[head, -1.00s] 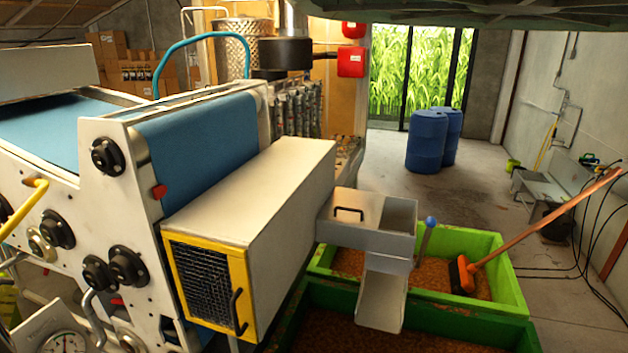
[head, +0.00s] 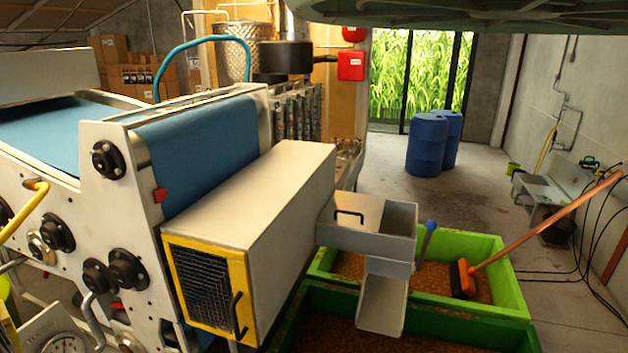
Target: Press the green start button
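A large press machine (head: 125,215) with a blue belt (head: 200,145) fills the left half of the head view. Its side plate carries several black round knobs, a small red part (head: 160,195) at the belt's edge and a yellow handle (head: 22,220). I cannot make out a green start button in this view. My gripper is not in view. A dark underside across the top right may be part of my own body.
A white box with a yellow grille frame (head: 208,290) juts toward me. Green crates (head: 508,275) of brown pulp and an orange broom (head: 540,225) stand right of it. Blue barrels (head: 427,143) stand behind.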

